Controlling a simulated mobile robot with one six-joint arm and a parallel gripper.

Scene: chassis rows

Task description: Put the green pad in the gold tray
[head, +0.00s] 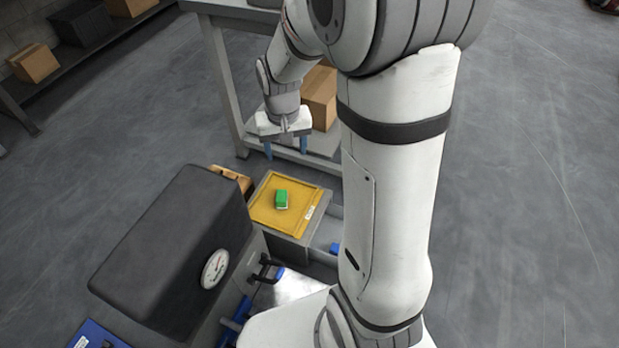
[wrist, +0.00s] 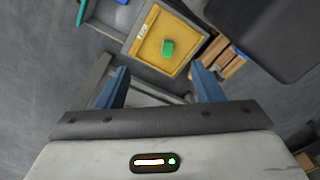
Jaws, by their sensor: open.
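The green pad (head: 281,199) is a small block that lies inside the gold tray (head: 262,212), near its middle. The tray is a shallow yellow square with a pale label on its rim. In the wrist view the pad (wrist: 167,48) rests on the floor of the tray (wrist: 150,62), clear of its walls. My gripper (head: 286,152) is above and beyond the tray, with its two blue fingers apart and nothing between them. In the wrist view my gripper (wrist: 160,80) also shows open, with the tray past its fingertips.
A large dark box with a round dial (head: 215,268) stands left of the tray. A grey table with a cardboard box (head: 320,97) stands beyond my gripper. Open floor lies at the right.

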